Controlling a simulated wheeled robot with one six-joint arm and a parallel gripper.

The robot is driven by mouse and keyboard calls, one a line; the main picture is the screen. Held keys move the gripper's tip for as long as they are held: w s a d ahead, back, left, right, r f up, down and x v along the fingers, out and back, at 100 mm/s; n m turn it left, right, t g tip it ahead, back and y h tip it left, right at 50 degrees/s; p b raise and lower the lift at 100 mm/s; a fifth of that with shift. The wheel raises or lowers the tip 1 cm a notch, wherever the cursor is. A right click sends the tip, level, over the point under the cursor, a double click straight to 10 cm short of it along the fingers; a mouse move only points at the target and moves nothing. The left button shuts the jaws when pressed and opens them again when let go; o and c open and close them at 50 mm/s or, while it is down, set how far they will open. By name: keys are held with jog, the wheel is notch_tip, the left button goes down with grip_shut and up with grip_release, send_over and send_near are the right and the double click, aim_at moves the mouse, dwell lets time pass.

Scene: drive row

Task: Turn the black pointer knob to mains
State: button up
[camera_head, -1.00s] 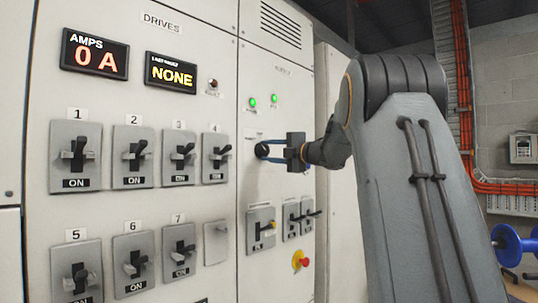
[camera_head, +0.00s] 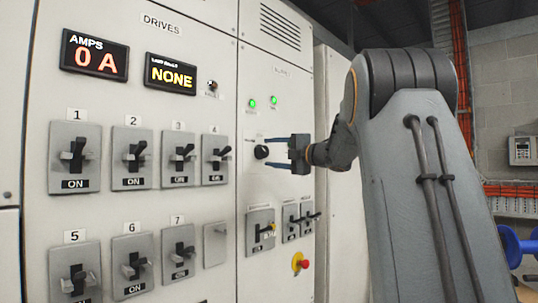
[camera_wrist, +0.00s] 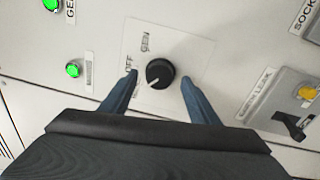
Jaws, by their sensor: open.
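The black pointer knob (camera_head: 261,152) sits on a white plate on the right cabinet panel. In the wrist view the knob (camera_wrist: 159,73) shows a white pointer line slanting to the lower left. Beside it are the labels GEN (camera_wrist: 145,42) and OFF (camera_wrist: 129,64). A further label below OFF is partly hidden by the left finger, so I cannot read it fully; the line points toward it. My gripper (camera_head: 272,152) is open, its blue fingers (camera_wrist: 160,82) apart on either side of the knob with gaps, drawn back from the panel.
Two green lamps (camera_head: 252,103) sit above the knob. Several lever switches (camera_head: 261,229) and a red button on yellow (camera_head: 300,263) are below it. Rows of numbered ON switches (camera_head: 131,157) fill the left panel. A blue object (camera_head: 515,245) stands far right.

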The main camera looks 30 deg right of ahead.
jog(key=v, duration=0.5)
jog(key=shift+s+d+b, duration=0.1)
jog(key=shift+s+b, duration=0.2)
jog(key=shift+s, duration=0.05)
